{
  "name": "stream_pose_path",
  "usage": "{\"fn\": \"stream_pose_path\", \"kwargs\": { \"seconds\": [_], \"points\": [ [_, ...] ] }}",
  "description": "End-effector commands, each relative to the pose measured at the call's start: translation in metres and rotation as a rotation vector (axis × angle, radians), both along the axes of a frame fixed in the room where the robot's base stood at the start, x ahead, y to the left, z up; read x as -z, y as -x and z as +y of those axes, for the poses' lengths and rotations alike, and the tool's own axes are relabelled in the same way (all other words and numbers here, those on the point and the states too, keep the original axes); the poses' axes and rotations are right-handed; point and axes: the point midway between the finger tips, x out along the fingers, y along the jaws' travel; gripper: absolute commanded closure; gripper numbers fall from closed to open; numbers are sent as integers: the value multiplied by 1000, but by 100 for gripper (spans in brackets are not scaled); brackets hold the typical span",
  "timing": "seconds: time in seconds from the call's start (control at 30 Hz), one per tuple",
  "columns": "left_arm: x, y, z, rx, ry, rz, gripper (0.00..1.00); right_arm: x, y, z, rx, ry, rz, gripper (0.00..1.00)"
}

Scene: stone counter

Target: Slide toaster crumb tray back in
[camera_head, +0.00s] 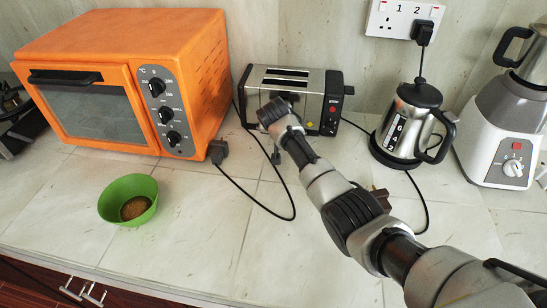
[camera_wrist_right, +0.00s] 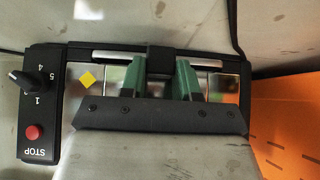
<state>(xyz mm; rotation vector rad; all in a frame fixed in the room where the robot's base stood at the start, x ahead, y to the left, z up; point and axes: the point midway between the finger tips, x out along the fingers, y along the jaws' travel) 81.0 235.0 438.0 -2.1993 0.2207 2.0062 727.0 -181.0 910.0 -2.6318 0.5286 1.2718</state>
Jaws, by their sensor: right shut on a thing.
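The toaster (camera_head: 322,84), silver with black ends, stands against the wall between the oven and the kettle. Its front shows upside down in the right wrist view, with a black control panel (camera_wrist_right: 38,105). The crumb tray (camera_wrist_right: 115,57) shows there as a thin silver strip with a black tab along the toaster's lower edge. My right gripper (camera_wrist_right: 161,68) has its green fingers shut on that black tab, in front of the toaster. How far the tray sticks out is hard to tell. In the head view my right arm hides the tray. My left gripper is not in view.
An orange oven (camera_head: 205,75) stands left of the toaster, with a green bowl (camera_head: 113,212) in front. A kettle (camera_head: 398,130) and a blender (camera_head: 497,130) stand to the right. A black cord (camera_head: 262,203) loops over the counter. The front middle counter is clear.

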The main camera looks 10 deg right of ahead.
Motion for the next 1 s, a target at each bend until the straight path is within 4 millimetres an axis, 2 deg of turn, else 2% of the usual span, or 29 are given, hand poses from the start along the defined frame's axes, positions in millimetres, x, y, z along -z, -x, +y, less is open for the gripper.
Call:
{"fn": "stream_pose_path", "kwargs": {
  "seconds": [0.17,0.2,0.37,0.77,1.0],
  "points": [
    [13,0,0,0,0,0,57,2,-8,-3,0,-1,-2,100],
    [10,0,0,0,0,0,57,0,-8,-3,-1,0,-1,65],
    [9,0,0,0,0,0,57,0,-8,-3,0,0,0,40],
    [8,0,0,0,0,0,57,-3,-5,-2,0,0,0,39],
    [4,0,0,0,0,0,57,-26,12,5,-1,-2,-3,39]
  ]
}}
